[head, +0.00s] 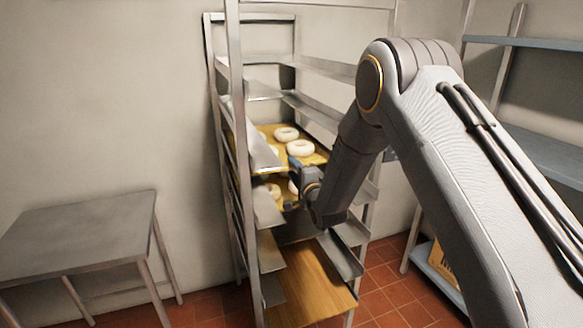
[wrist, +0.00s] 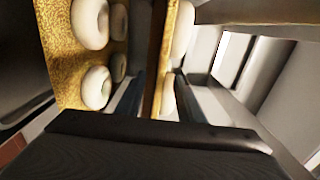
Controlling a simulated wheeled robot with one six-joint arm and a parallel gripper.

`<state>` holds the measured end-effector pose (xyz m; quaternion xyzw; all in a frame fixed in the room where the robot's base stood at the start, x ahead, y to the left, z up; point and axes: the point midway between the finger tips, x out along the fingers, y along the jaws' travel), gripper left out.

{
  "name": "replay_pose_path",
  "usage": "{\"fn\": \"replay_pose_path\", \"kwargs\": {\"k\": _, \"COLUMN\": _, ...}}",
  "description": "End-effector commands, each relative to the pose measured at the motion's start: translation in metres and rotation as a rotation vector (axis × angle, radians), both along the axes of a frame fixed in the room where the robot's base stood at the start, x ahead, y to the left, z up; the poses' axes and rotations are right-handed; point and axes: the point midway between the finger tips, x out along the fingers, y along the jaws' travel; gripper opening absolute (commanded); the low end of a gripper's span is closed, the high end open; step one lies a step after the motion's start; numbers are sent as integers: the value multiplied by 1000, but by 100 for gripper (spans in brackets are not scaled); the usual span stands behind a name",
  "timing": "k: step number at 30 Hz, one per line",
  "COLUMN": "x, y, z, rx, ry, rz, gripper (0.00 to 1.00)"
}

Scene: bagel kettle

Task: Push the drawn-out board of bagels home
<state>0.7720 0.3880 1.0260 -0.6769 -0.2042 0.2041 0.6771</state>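A tall metal rack holds floured boards of bagels. The upper board (head: 272,131) carries several pale bagels (head: 300,148). A lower board (head: 286,202) with bagels is partly hidden by the rack's runners and my gripper (head: 296,187). My gripper is at the rack's front, by these two boards. In the wrist view, turned sideways, my gripper (wrist: 160,97) has its two dark fingers apart, with a board seen edge-on (wrist: 158,70) between them. I cannot tell if they touch it. Another bagel board (wrist: 62,60) lies to the left, seen from above.
A bare wooden board (head: 312,285) sits low in the rack. Metal uprights (head: 237,130) and runners (head: 270,258) flank the boards closely. A grey table (head: 80,228) stands left. Shelving (head: 540,150) with a box (head: 443,262) stands right, partly behind my arm.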

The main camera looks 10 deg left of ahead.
Motion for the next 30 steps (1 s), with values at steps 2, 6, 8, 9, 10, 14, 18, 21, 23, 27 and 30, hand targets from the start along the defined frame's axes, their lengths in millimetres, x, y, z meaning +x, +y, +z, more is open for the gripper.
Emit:
{"fn": "replay_pose_path", "kwargs": {"k": 2, "x": -5, "y": -3, "z": 1, "rx": -1, "ry": 1, "rz": 0, "gripper": 34}}
{"fn": "replay_pose_path", "kwargs": {"k": 6, "x": -14, "y": -9, "z": 1, "rx": -1, "ry": 1, "rz": 0, "gripper": 34}}
{"fn": "replay_pose_path", "kwargs": {"k": 8, "x": -17, "y": -11, "z": 1, "rx": -1, "ry": 1, "rz": 0, "gripper": 34}}
{"fn": "replay_pose_path", "kwargs": {"k": 9, "x": -20, "y": -13, "z": 1, "rx": -1, "ry": 1, "rz": 0, "gripper": 34}}
{"fn": "replay_pose_path", "kwargs": {"k": 10, "x": -22, "y": -14, "z": 1, "rx": -1, "ry": 1, "rz": 0, "gripper": 34}}
{"fn": "replay_pose_path", "kwargs": {"k": 14, "x": -30, "y": -19, "z": 0, "rx": -1, "ry": 2, "rz": 1, "gripper": 34}}
{"fn": "replay_pose_path", "kwargs": {"k": 18, "x": -38, "y": -24, "z": 0, "rx": -1, "ry": 1, "rz": 1, "gripper": 34}}
{"fn": "replay_pose_path", "kwargs": {"k": 21, "x": -42, "y": -27, "z": 0, "rx": -1, "ry": 1, "rz": 1, "gripper": 34}}
{"fn": "replay_pose_path", "kwargs": {"k": 23, "x": -43, "y": -28, "z": 0, "rx": -1, "ry": -1, "rz": 1, "gripper": 34}}
{"fn": "replay_pose_path", "kwargs": {"k": 27, "x": -44, "y": -29, "z": 0, "rx": -1, "ry": -1, "rz": 1, "gripper": 34}}
{"fn": "replay_pose_path", "kwargs": {"k": 30, "x": -44, "y": -28, "z": 0, "rx": -1, "ry": -1, "rz": 1, "gripper": 34}}
